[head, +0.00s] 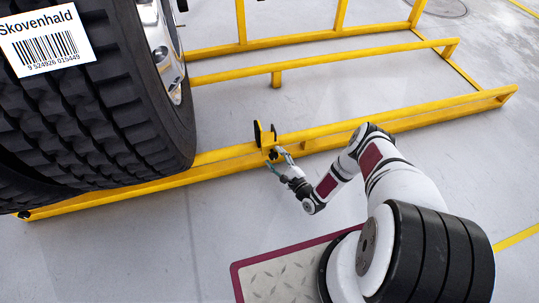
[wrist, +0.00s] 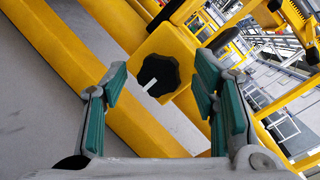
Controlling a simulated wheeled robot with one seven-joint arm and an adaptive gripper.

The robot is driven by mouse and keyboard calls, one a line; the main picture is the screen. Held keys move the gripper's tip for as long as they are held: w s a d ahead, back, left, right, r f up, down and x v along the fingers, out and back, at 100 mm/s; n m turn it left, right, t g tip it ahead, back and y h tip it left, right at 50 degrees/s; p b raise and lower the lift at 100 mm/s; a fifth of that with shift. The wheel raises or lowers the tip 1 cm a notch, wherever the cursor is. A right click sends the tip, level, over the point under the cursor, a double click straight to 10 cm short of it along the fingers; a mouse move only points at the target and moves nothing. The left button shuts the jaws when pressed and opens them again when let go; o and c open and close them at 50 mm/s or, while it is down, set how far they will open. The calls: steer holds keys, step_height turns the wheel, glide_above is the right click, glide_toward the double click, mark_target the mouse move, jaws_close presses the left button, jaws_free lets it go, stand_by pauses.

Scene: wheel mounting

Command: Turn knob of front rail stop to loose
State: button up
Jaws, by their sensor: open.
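The front rail stop (head: 265,138) is a yellow block with a dark upright plate, sitting on the front yellow rail beside the large tyre. Its knob (wrist: 158,75) is black and lobed with a white mark, and faces my wrist camera on the yellow stop body. My gripper (head: 277,161) is at the stop, in front of the rail. In the wrist view my gripper (wrist: 160,92) is open, with its green-padded fingers on either side of the knob. The knob lies ahead between them, and I see no finger touching it.
A large black tyre (head: 90,100) with a barcode label (head: 46,40) stands on the yellow rack at the left. The front rail (head: 400,117) runs on to the right. The grey floor (head: 130,250) in front is clear.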

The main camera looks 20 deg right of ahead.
steer(key=c, duration=1.2)
